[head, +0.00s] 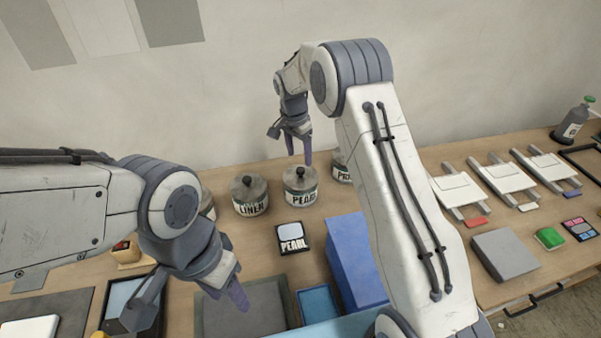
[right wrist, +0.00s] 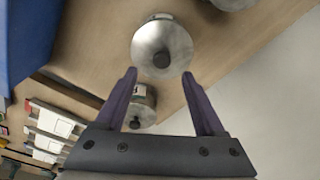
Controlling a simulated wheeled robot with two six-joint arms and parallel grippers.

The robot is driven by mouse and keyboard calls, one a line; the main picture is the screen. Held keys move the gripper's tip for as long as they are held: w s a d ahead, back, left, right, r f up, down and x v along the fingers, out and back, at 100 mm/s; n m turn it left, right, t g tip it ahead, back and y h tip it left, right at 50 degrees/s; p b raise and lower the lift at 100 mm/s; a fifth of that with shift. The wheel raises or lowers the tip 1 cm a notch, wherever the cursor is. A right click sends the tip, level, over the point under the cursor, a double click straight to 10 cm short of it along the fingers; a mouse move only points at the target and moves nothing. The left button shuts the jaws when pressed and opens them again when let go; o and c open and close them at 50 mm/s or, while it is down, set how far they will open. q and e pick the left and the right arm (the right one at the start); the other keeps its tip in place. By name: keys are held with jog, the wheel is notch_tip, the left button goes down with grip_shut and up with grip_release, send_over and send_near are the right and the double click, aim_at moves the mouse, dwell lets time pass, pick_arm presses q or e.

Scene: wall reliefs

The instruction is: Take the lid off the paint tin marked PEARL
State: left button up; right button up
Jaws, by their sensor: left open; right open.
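The paint tin marked PEARL (head: 302,198) stands upright at the back of the table, its grey metal lid (head: 292,180) on with a dark knob on top. My right gripper (head: 299,155) is open and empty just above this tin, fingers pointing down. In the right wrist view a round metal lid with a dark knob (right wrist: 162,60), which appears to be the PEARL tin's, lies beyond the open fingertips (right wrist: 160,88), apart from them. My left gripper (head: 235,290) is open and empty, low over the grey tray at front left.
The LINER tin (head: 250,207) stands left of PEARL, and a partly hidden tin (head: 341,170) stands right. A card marked PEARL (head: 291,240) lies in front. A tall blue block (head: 350,255) and a grey tray (head: 262,304) are nearer. The wall rises close behind the tins.

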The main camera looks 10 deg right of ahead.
aim_at(301, 169)
jog(key=f+p, duration=0.2)
jog(key=f, duration=0.1)
jog(key=f+p, duration=0.1)
jog(key=f, duration=0.1)
jog(key=shift+w+d+f, duration=0.2)
jog(key=shift+w, duration=0.1)
jog(key=shift+f, duration=0.25)
grip_shut()
